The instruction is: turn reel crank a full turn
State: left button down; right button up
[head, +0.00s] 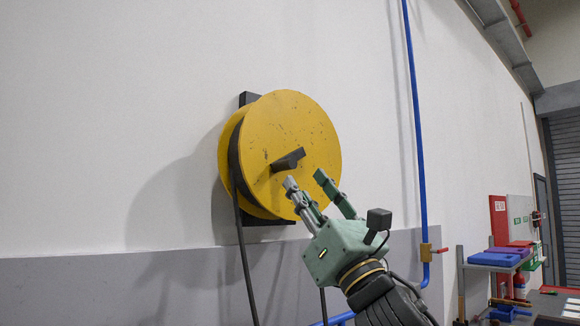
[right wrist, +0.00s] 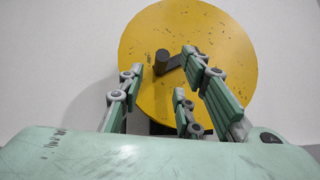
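A yellow hose reel (head: 305,130) with scuffed paint is mounted on the white wall in the head view. A dark crank (head: 288,160) sticks out near the middle of its face, and a dark hose hangs down from the drum. My right gripper (head: 307,187) is in front of the reel, its fingers spread, just below and to the right of the crank. In the right wrist view the reel (right wrist: 215,35) fills the upper middle. The crank (right wrist: 162,62) shows beyond and between the open fingers (right wrist: 160,85), with nothing held. My left gripper is not in view.
A blue pipe (head: 416,130) runs down the wall to the right of the reel, with a brass fitting (head: 426,252) low on it. A bench with a blue case (head: 497,258) stands farther right. The wall left of the reel is bare.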

aim_at(290, 169)
jog(key=p+x, duration=0.4)
jog(key=x, duration=0.3)
jog(key=shift+f, duration=0.1)
jog(key=shift+w+d, duration=0.1)
grip_shut()
